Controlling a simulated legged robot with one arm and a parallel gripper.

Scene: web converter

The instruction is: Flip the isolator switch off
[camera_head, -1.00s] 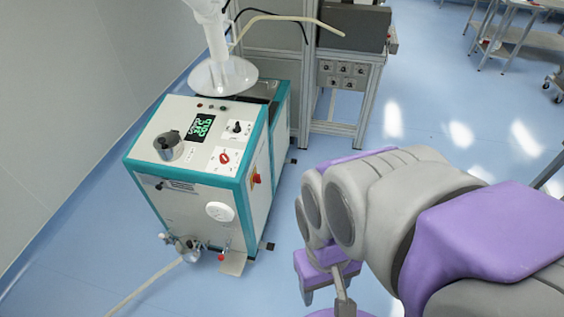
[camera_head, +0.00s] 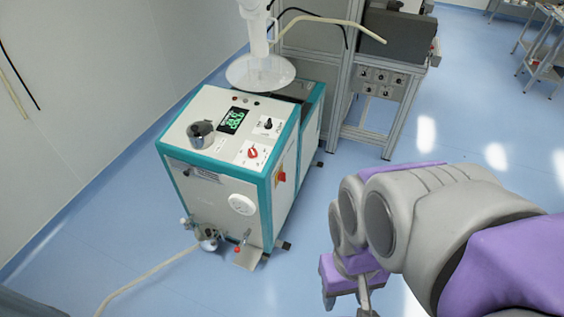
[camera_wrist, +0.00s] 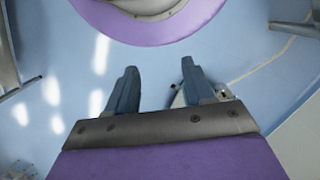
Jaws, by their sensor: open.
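A white and teal machine cabinet (camera_head: 205,205) stands left of centre in the head view. A red switch (camera_head: 281,177) on a yellowish plate sits on its right side face. A red rotary knob (camera_head: 252,153) on a white plate and a black rotary knob (camera_head: 268,125) are on its top panel. Which one is the isolator switch, I cannot tell for sure. My gripper (camera_wrist: 158,72) is open and empty in the wrist view, its two fingers apart above the floor. In the head view my folded arm is at the lower right, apart from the cabinet.
A clear funnel dish (camera_head: 260,72) stands over the cabinet's back. A metal frame with a control box (camera_head: 380,82) is behind it. A pale hose (camera_head: 140,275) runs along the floor at the front left. Blue floor (camera_head: 300,240) is clear between cabinet and arm.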

